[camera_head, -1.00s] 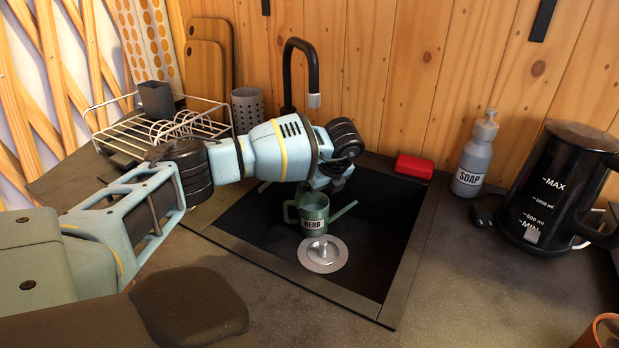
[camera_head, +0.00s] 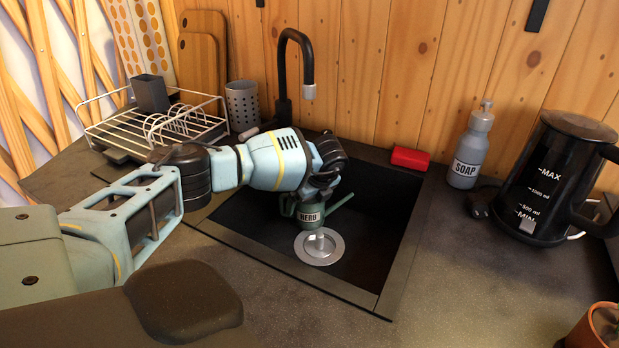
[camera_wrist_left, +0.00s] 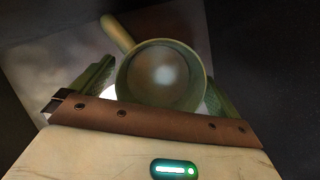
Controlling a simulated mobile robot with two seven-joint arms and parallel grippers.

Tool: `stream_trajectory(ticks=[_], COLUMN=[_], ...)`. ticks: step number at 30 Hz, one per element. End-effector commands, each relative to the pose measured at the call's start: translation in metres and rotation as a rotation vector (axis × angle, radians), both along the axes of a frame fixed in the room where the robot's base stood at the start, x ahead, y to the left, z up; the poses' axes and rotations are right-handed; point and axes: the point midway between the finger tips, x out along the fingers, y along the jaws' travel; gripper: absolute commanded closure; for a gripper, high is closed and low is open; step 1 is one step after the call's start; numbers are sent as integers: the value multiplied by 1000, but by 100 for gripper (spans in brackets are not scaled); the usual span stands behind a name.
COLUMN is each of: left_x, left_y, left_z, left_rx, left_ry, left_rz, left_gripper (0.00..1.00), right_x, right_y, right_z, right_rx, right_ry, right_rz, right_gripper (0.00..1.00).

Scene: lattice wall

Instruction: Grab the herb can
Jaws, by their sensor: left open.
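The herb can (camera_head: 309,216) is a small green watering can with a "HERB" label. It stands upright in the dark sink (camera_head: 375,235), its spout pointing right. My left gripper (camera_head: 318,192) is right above the can and hides part of its top. In the left wrist view I look down into the can's round opening (camera_wrist_left: 160,76), with a light tube sticking out to the upper left. The open fingers of my left gripper (camera_wrist_left: 157,88) lie on either side of the can. Whether they touch it I cannot tell. My right gripper is not in view.
A black faucet (camera_head: 308,70) rises behind the sink. A silver drain plug (camera_head: 320,248) is in front of the can. A red block (camera_head: 410,158), soap bottle (camera_head: 470,150) and black kettle (camera_head: 550,180) stand to the right. A dish rack (camera_head: 150,128) stands at left.

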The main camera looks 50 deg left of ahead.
Motion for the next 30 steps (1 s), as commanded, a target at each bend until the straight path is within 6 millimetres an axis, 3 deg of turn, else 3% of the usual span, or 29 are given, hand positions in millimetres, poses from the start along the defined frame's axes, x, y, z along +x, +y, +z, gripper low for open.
stream_trajectory(ticks=[8,21,30], left_x=[0,1,1], left_y=[1,1,1], left_z=[-3,-2,0], left_rx=[-1,0,0], left_ry=[-1,-2,-3], left_rz=[0,0,0], left_gripper=[0,56,58], right_x=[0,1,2], right_y=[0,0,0], right_z=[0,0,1], right_rx=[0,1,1], right_ry=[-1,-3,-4], right_rz=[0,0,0], right_gripper=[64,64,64])
